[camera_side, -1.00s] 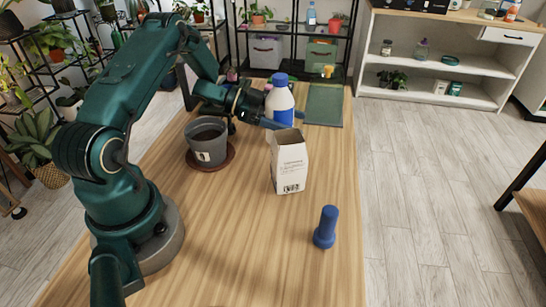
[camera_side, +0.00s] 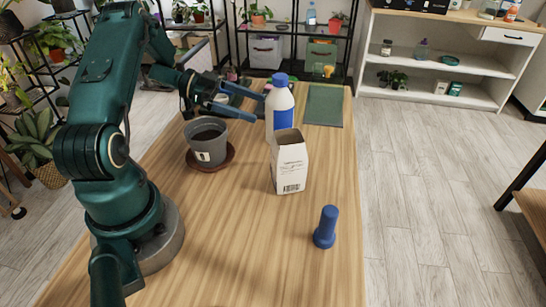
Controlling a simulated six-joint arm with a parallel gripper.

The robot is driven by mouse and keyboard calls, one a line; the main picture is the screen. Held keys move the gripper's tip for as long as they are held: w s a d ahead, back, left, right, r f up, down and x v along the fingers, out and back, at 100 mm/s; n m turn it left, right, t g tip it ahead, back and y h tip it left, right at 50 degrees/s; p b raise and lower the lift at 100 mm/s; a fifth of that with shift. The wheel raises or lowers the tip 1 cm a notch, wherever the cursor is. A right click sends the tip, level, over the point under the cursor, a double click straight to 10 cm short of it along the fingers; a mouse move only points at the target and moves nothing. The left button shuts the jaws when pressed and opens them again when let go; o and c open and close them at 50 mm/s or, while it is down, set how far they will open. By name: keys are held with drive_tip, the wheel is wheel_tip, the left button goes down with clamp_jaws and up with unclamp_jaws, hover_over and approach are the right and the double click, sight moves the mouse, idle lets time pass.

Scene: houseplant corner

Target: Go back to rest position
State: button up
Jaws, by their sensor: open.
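My gripper (camera_side: 258,107) is open and empty. It is raised over the far part of the table, above and beyond the grey pot, with its two blue fingers spread and pointing right. The white bottle with blue cap and blue label (camera_side: 279,103) stands upright just to the right of the fingertips. I cannot tell whether a finger touches it. The grey pot (camera_side: 207,154) holds dark soil and stands on a brown saucer (camera_side: 231,155).
On the wooden table (camera_side: 250,225) stand an open white carton (camera_side: 289,167) and a blue cylindrical object (camera_side: 326,228). A green mat (camera_side: 324,106) lies at the far right. Black shelves with plants line the back and left. The table's near middle is clear.

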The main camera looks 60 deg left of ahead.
drive_tip(key=shift+s+a+r, duration=0.2)
drive_tip(key=shift+s+a, duration=0.25)
drive_tip(key=w+r+n+t+y, duration=0.2)
drive_tip(key=w+r+n+y, duration=0.25)
drive_tip(key=r+y, duration=0.35)
drive_tip(key=w+r+n+t+y, duration=0.25)
drive_tip(key=w+r+y, duration=0.35)
drive_tip(key=r, duration=0.5)
drive_tip(key=s+d+f+n+g+h, duration=0.1)
drive_tip(key=s+d+f+g, duration=0.3)
drive_tip(key=s+d, duration=0.5)
drive_tip(key=s+d+f+n+g+h, duration=0.1)
drive_tip(key=s+d+f+g+h, duration=0.1)
drive_tip(key=s+d+f+g, duration=0.3)
drive_tip(key=s+d, duration=0.4)
drive_tip(key=s, duration=0.5)
drive_tip(key=shift+s+d+f, duration=0.25)
